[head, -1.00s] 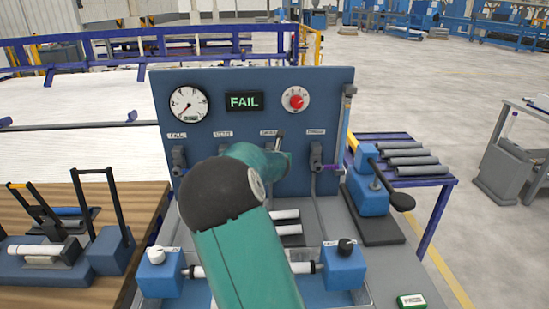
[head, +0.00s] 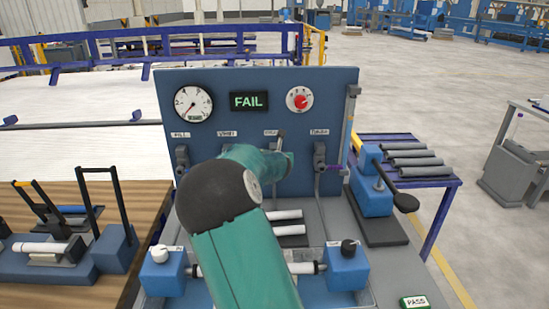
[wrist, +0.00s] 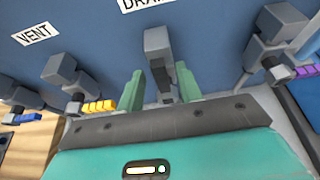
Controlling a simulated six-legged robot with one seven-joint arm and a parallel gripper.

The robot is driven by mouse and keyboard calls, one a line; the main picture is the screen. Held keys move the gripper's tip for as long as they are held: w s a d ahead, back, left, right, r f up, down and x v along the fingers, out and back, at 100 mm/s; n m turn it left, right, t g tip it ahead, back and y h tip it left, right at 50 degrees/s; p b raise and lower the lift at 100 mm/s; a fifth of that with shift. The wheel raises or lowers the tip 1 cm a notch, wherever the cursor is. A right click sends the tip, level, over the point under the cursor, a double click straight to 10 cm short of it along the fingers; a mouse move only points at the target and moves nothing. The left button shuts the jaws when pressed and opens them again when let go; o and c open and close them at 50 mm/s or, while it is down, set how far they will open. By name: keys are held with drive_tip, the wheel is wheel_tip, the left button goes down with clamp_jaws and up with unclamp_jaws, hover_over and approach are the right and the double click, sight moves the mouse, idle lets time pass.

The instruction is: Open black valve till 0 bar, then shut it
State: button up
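The black valve (wrist: 158,45) is a dark grey valve under a partly cropped label reading "DRA" in the wrist view. In the head view its top (head: 281,135) shows just above my wrist, which hides the rest. My gripper (wrist: 160,88) has its two green fingers apart, one on each side of this valve's lower part. I see a gap at the left finger; contact at the right finger cannot be told. The pressure gauge (head: 194,104) has its needle towards the lower left; its exact reading is too small to tell.
Neighbouring valves have a yellow handle (wrist: 99,105), a blue handle (wrist: 22,117) and a purple handle (wrist: 305,71). The blue panel (head: 345,120) carries a green "FAIL" display (head: 249,101) and a red knob (head: 300,101). A blue lever pump (head: 373,190) stands at the right.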

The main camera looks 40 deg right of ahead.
drive_tip(key=v, duration=1.4)
drive_tip(key=shift+f, duration=0.1)
idle(0.3)
drive_tip(key=s+a+f+m+g+y, duration=0.35)
drive_tip(key=s+a+f+m, duration=0.25)
drive_tip(key=a+m, duration=0.5)
drive_tip(key=s+a+r+m+g+y, duration=0.1)
drive_tip(key=s+a+r+m+y, duration=0.1)
drive_tip(key=s+a+m, duration=0.7)
drive_tip(key=s+a+r+m+g+y, duration=0.1)
drive_tip(key=s+a+r+m+y, duration=0.1)
drive_tip(key=s+a+m, duration=0.7)
drive_tip(key=shift+s+a+r, duration=0.8)
drive_tip(key=shift+s+a, duration=0.15)
drive_tip(key=shift+s, duration=0.2)
